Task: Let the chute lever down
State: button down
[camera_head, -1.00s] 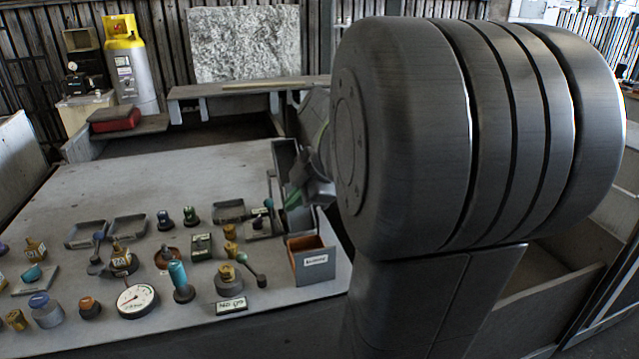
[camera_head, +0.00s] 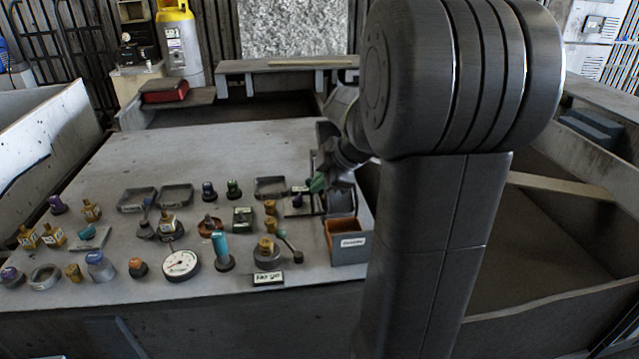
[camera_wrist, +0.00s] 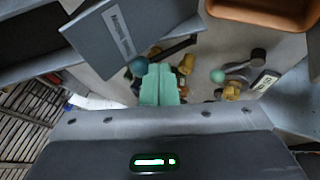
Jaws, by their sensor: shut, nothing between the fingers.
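My gripper (camera_head: 316,184) is shut and empty, its green fingers just above the right end of the table. The fingers also show in the wrist view (camera_wrist: 160,86). A dark lever with a dark blue ball knob (camera_head: 297,199) stands on a small plate there, close to the fingers. In the wrist view this blue knob (camera_wrist: 138,66) is just left of the fingertips; I cannot tell whether they touch. A second lever with a teal ball (camera_head: 282,233) stands nearer the front, and its knob is right of the fingers in the wrist view (camera_wrist: 218,76). I cannot read which is the chute lever.
An orange-lined bin (camera_head: 346,246) with a label is at the table's right front corner. A grey labelled panel (camera_wrist: 115,30) stands close to the fingers. Gauges (camera_head: 181,264), knobs and trays crowd the table's front. Its back left (camera_head: 180,145) is clear.

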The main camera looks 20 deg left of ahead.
jog(key=shift+w+r, duration=0.1)
jog(key=w, duration=0.1)
jog(key=a+f+g, duration=0.1)
jog(key=w+g+h, duration=0.1)
jog(key=shift+w+a+f+m, duration=0.3)
jog(key=shift+w+a, duration=0.05)
jog(key=shift+r, duration=0.1)
